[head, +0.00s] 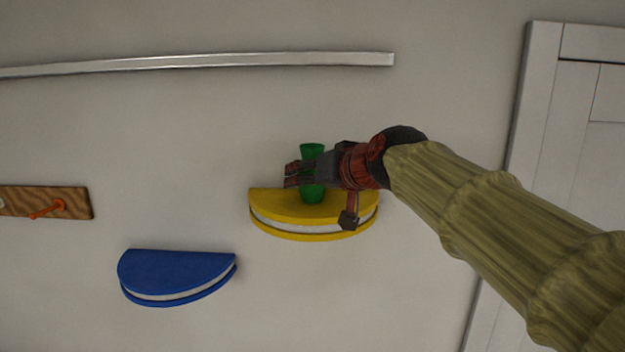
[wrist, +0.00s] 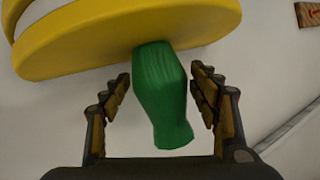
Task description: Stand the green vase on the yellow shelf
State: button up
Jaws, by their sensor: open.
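The green vase (head: 312,191) stands upright on top of the yellow shelf (head: 273,207), a half-round board on the wall. My gripper (head: 300,174) is at the vase from the right, with its fingers around the vase's middle in the head view. The wrist view shows the vase (wrist: 160,95) between the two open fingers of my gripper (wrist: 160,92), with a gap on both sides. In that view the vase's base meets the yellow shelf (wrist: 105,45). My gripper hides part of the vase and the shelf's right part in the head view.
A blue half-round shelf (head: 175,272) is lower left, empty. A wooden rail (head: 22,202) with an orange peg (head: 47,211) is at far left. A long metal strip (head: 200,62) runs above. A white door (head: 590,160) is at the right.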

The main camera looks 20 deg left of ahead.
jog(key=shift+s+d+r, duration=0.1)
jog(key=shift+r, duration=0.15)
jog(key=b+v, duration=0.2)
jog(key=v, duration=0.9)
jog(key=shift+s+d, duration=0.2)
jog(key=shift+s, duration=0.1)
jog(key=s+d+f+m+g+h, duration=0.1)
jog(key=s+d+f+m+h, duration=0.1)
jog(key=s+d+f, duration=0.5)
jog(key=s+d+f+m+g+h, duration=0.1)
jog(key=s+d+f+h, duration=0.3)
jog(key=f, duration=1.5)
jog(key=s+d+f+m+g+h, duration=0.2)
jog(key=s+d+f, duration=1)
jog(key=d, duration=0.6)
jog(key=shift+s+d+f+m+g+h, duration=0.2)
jog(key=shift+d+f+m+g+h, duration=0.25)
jog(key=shift+f, duration=0.35)
jog(key=shift+a+f, duration=0.1)
jog(key=shift+a, duration=0.05)
